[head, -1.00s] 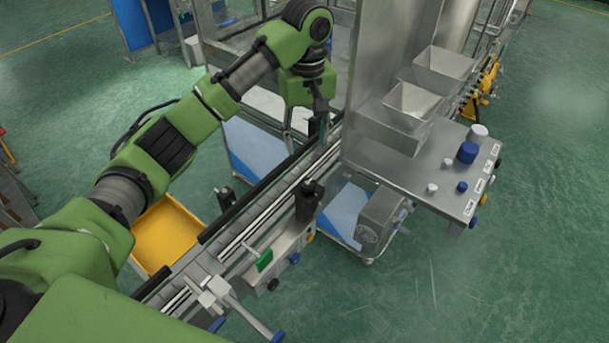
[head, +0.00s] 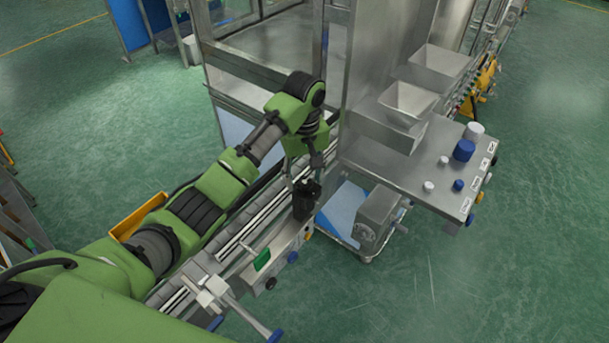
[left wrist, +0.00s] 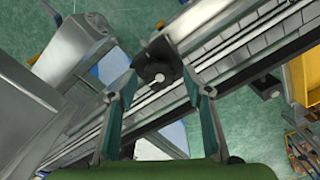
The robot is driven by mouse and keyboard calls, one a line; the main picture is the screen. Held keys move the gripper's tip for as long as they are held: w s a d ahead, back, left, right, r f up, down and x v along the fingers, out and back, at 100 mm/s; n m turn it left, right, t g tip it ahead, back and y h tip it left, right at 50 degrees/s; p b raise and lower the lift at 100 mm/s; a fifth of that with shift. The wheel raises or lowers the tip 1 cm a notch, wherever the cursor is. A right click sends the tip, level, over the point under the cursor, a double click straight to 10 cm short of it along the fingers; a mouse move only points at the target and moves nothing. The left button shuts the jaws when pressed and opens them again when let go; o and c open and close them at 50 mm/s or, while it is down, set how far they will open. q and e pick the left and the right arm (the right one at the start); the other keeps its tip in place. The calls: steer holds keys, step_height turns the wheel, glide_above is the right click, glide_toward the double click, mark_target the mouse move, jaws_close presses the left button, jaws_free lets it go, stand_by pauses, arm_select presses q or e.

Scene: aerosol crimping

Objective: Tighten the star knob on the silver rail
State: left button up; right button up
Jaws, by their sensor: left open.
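A black knob (left wrist: 158,72) with a pale round centre sits on the silver rail (left wrist: 240,58) in the left wrist view. I take it for the star knob; its lobes are hard to make out. In the head view a black fitting (head: 305,203) stands on the near side of the rail (head: 245,228), with the knob at its top partly hidden by my gripper. My left gripper (head: 304,176) is above it, pointing down. In the left wrist view its two fingers (left wrist: 160,80) are spread open, one on each side of the knob. Contact cannot be told. My right gripper is not in view.
A steel machine (head: 345,100) with hoppers (head: 408,102) rises right of the rail. A panel (head: 445,180) with blue and white knobs juts out to the right. A grey motor (head: 378,213) sits below. A yellow tray (head: 135,217) is left of the rail.

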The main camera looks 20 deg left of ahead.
arm_select(q)
steer(key=c, duration=1.1)
steer(key=shift+m, duration=0.4)
steer(key=m, duration=0.3)
steer(key=shift+m, duration=0.4)
steer(key=m, duration=0.4)
steer(key=shift+m, duration=0.3)
steer(key=m, duration=0.4)
steer(key=shift+m, duration=2.5)
